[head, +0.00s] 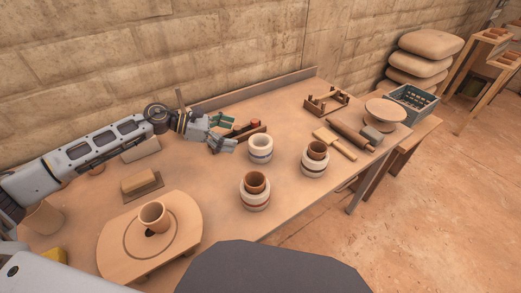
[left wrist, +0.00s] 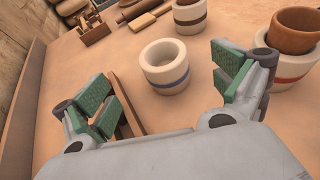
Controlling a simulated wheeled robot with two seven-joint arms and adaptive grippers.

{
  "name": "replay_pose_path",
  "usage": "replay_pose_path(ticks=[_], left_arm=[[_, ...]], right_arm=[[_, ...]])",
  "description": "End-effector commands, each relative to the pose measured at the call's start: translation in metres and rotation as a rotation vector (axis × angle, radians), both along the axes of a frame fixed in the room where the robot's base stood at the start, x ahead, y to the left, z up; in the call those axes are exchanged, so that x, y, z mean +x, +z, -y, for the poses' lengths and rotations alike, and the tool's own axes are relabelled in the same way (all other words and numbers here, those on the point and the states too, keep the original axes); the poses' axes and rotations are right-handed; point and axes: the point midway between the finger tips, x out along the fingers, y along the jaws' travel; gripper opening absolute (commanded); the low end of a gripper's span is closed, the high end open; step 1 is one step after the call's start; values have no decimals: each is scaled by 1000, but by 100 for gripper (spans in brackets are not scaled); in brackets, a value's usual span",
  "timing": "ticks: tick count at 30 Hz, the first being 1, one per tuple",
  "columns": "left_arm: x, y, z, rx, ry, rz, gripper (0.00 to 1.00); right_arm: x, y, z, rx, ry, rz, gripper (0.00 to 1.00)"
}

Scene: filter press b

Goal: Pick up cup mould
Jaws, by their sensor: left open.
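An empty white cup mould (head: 260,155) with a blue band stands upright on the table. In the left wrist view the same mould (left wrist: 166,78) shows ahead, between the fingers. Two more white moulds, one at the front (head: 255,203) and one to the right (head: 314,170), each hold a terracotta cup. My left gripper (head: 232,134) is open and empty, just left of the empty mould and apart from it. Its green-padded fingers spread wide in the left wrist view (left wrist: 165,85). My right gripper is not in view.
A wooden tool rack (head: 243,132) is close by my left gripper. A paddle (head: 336,142), a roller (head: 350,136) and a small rack (head: 325,102) lie at the right. Table between the moulds is clear.

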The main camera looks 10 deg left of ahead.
Motion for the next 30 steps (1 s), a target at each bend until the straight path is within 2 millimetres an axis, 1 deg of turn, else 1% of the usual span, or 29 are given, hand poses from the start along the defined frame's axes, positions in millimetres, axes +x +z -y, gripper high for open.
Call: replay_pose_path(ticks=[1,9,15,20,30], left_arm=[[2,-1,5,-3,-1,1,96],[11,-12,30,-3,-1,2,96],[17,-19,44,-2,0,2,96],[18,-22,50,-1,0,0,96],[19,-22,50,-1,0,0,96]], right_arm=[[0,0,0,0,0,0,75],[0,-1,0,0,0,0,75],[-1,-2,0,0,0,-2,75],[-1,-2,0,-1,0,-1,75],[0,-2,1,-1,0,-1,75]])
